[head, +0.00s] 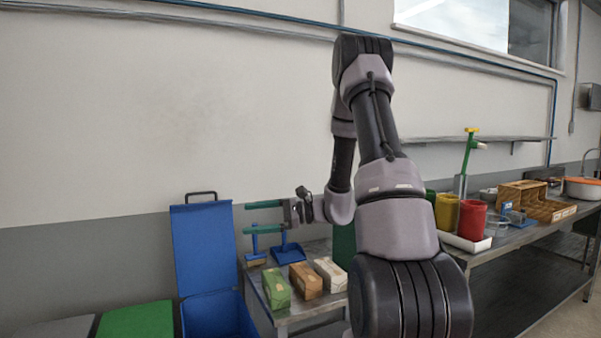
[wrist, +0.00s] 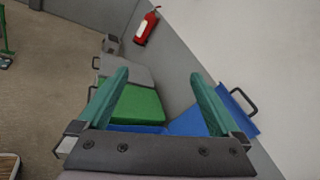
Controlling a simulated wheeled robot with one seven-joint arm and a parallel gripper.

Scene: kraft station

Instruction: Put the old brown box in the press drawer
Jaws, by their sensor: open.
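The brown box (head: 305,280) sits on the metal table at the middle of the head view, between a green box (head: 276,288) and a cream box (head: 330,274). My gripper (head: 247,217) is open and empty, with green fingers pointing left above the table's left end, higher than the boxes and apart from them. In the wrist view my gripper (wrist: 160,75) is spread with nothing between the fingers. The boxes do not show there. I cannot make out a press drawer in either view.
A blue bin with its lid (head: 205,245) raised stands left of the table, beside a green lid (head: 137,320). A blue dustpan (head: 287,252) and brush (head: 256,262) lie behind the boxes. Red (head: 472,220) and yellow (head: 447,212) containers stand right of my arm.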

